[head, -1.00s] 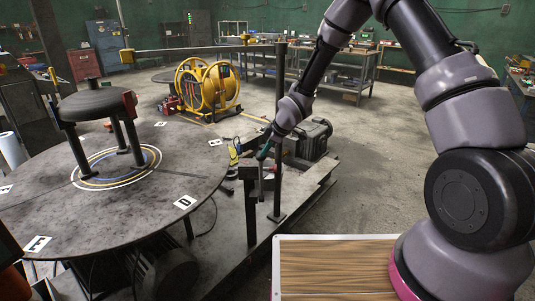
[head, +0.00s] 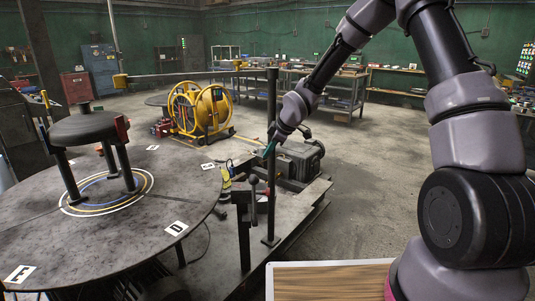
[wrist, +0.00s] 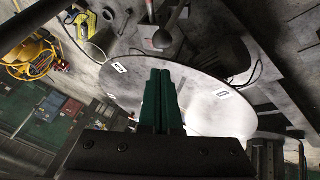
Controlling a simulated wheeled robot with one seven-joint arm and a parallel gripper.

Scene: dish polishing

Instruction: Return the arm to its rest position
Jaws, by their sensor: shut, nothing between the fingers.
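My gripper (head: 270,150) is beyond the round table's right side, near a thin dark post, and looks small in the head view. In the wrist view its two green fingers (wrist: 160,98) lie together with nothing between them. My arm rises on the right of the head view and reaches down to the middle. The round metal table (head: 120,225) with letter cards stands at the left, and its disc also shows in the wrist view (wrist: 205,115). A dark round stool-like fixture (head: 84,128) stands on it.
A dark upright post (head: 271,200) and a shorter post with a lever (head: 244,225) stand close to my gripper. A grey motor (head: 298,160) sits behind it. A yellow hose reel (head: 200,108) is farther back. Open floor (head: 360,190) lies to the right.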

